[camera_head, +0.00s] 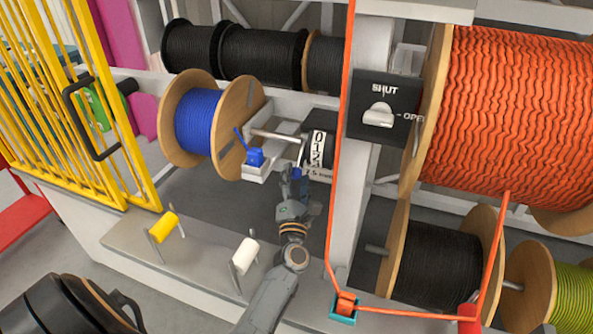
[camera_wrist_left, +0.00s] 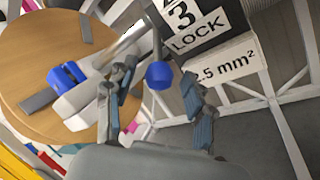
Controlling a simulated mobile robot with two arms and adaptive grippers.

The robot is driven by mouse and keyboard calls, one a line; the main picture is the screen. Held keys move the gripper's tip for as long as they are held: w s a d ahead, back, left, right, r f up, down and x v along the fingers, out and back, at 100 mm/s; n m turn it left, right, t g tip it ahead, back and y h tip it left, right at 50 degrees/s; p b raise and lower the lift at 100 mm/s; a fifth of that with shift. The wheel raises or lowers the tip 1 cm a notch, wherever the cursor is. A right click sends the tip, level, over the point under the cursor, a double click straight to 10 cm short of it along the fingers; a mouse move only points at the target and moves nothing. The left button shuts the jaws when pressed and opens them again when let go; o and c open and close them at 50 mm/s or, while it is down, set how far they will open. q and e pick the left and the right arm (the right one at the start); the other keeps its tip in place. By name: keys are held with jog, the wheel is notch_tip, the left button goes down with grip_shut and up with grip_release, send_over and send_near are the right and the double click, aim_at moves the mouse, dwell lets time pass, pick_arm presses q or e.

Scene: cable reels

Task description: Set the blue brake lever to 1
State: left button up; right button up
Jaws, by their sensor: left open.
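The brake lever's blue knob (camera_wrist_left: 159,75) hangs on a dark stem below the label box (camera_wrist_left: 200,20), which reads 3 and LOCK, with part of another figure above. In the head view the label box (camera_head: 317,149) sits right of the blue cable reel (camera_head: 197,122). My left gripper (camera_head: 293,182) is open just below the box. In the wrist view the left gripper (camera_wrist_left: 158,88) has a finger on each side of the knob, with gaps showing. The lever's exact setting cannot be read. My right gripper is not in view.
A blue clamp (camera_head: 255,157) sits on the bracket beside the reel. A grey post (camera_head: 357,190) with an orange cable (camera_head: 337,190) stands close right of my arm. Yellow (camera_head: 164,226) and white (camera_head: 245,252) rollers stand on the front ledge. A yellow gate (camera_head: 75,100) is at left.

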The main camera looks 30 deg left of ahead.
pick_arm(q)
jog(key=shift+x, duration=0.8)
jog(key=shift+c, duration=0.6)
grip_shut()
